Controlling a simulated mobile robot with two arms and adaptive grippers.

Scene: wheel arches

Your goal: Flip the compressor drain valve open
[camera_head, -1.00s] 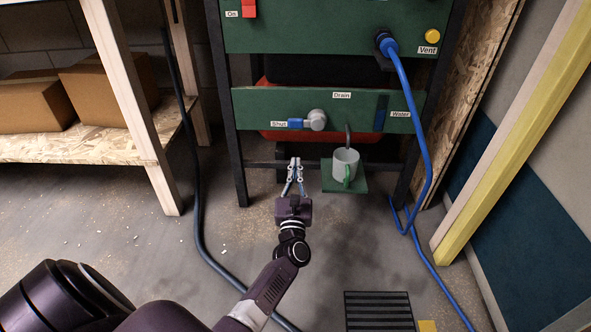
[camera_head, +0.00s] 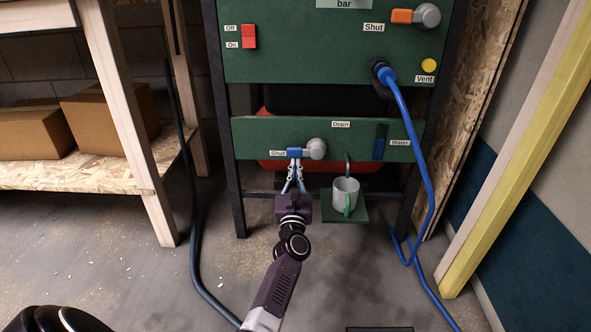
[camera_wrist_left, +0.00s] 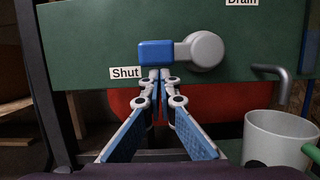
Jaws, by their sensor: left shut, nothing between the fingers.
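The drain valve has a grey round hub (camera_head: 316,149) and a blue lever (camera_head: 294,152) that points left toward the "Shut" label (camera_head: 278,153). In the left wrist view the blue lever (camera_wrist_left: 156,54) lies level, left of the grey hub (camera_wrist_left: 206,50). My left gripper (camera_head: 295,163) is shut and empty, with its fingertips just under the lever. In the left wrist view the fingertips (camera_wrist_left: 160,73) are at the lever's lower edge; I cannot tell whether they touch it. My right gripper is not in view.
A grey mug (camera_head: 345,192) with a green handle stands on a small green shelf (camera_head: 345,217) under the bent drain pipe (camera_head: 348,166). A blue hose (camera_head: 411,120) hangs at the right. A dark hose (camera_head: 192,220) runs down at the left.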

